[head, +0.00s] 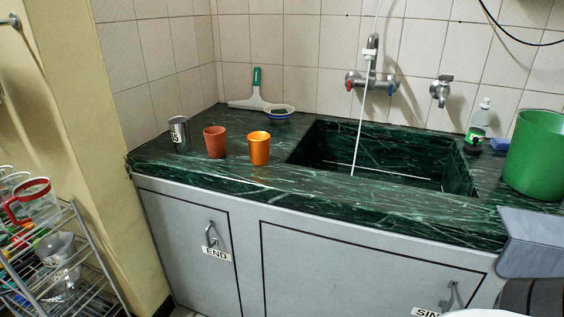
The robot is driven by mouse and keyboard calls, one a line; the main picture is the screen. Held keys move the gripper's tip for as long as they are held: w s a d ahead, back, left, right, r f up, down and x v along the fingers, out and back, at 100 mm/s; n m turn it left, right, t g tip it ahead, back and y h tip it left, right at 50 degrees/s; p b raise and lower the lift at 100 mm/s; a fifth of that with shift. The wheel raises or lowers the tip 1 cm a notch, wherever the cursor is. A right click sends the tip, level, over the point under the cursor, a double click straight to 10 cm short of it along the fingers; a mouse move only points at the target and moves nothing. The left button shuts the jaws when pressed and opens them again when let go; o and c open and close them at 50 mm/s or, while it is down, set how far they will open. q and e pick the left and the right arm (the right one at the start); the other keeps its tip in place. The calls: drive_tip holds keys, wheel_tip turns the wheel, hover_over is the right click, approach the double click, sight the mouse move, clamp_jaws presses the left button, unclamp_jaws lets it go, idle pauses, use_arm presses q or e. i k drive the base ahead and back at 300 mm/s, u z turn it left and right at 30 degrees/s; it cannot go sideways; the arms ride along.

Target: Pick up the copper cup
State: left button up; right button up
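Two cups of copper-like colour stand upright on the dark green marble counter (300,190), left of the sink. One is a shiny orange metallic cup (259,150), close to the sink's left edge. The other is a duller reddish-brown cup (215,143), just to its left. The orange one looks more like polished copper, but I cannot tell for certain which is the copper cup. Both stand free, with a gap between them. Neither of my grippers is in view.
A steel cup (180,136) stands further left. The sink (390,150), a green bucket (535,155) and a bottle (478,125) are right. A wire rack (85,240) stands at lower left.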

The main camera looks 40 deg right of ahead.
sight(258, 142)
drive_tip(key=k, duration=0.35)
drive_tip(key=z, duration=1.15)
